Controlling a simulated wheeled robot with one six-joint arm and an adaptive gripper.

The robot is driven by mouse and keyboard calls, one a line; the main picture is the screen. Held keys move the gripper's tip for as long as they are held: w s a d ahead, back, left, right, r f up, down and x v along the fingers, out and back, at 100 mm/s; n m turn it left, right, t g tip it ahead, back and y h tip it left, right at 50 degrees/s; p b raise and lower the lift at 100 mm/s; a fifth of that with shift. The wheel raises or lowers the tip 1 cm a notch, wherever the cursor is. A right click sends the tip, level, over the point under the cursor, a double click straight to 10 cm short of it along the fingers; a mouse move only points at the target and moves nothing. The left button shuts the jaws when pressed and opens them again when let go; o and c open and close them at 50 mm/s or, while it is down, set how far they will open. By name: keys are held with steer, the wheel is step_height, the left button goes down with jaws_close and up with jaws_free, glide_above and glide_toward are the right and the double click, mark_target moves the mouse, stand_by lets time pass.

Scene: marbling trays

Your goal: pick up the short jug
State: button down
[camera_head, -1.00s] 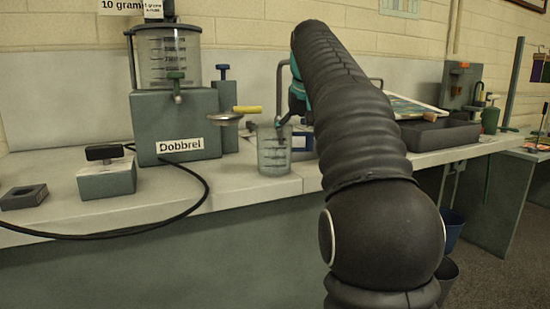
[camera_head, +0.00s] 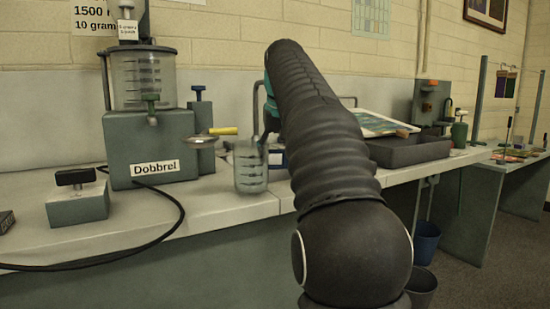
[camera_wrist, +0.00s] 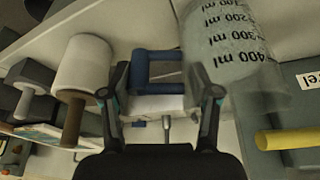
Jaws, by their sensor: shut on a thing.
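The short jug (camera_head: 250,172) is a clear measuring jug with dark markings and a blue handle. In the head view it is upright over the front of the pale bench, just right of the grey Dobbrel machine. In the wrist view the jug (camera_wrist: 235,48) fills the upper right, its ml markings upside down, with the blue handle (camera_wrist: 160,86) beside it. My gripper (camera_wrist: 162,92) is shut on the jug on its handle side. The exact contact is hard to see. In the head view my dark arm hides most of the gripper.
The Dobbrel machine (camera_head: 150,140) stands close left of the jug, its yellow-handled lever (camera_head: 223,131) just above. A small grey box (camera_head: 77,205) and a black cable lie further left. A dark tray (camera_head: 410,152) is to the right, beyond my arm.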

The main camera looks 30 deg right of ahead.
steer(key=shift+r, duration=0.45)
steer(key=shift+s+a+f, duration=0.1)
steer(key=shift+s, duration=0.15)
steer(key=s+a+b, duration=0.1)
steer(key=s+a, duration=0.1)
steer(key=s, duration=0.6)
steer(key=s+a+b, duration=0.1)
steer(key=s+a, duration=0.2)
steer(key=s, duration=0.5)
steer(key=shift+s+a+b, duration=0.15)
steer(key=shift+s+b, duration=0.05)
steer(key=shift+b, duration=0.15)
steer(key=shift+s, duration=0.1)
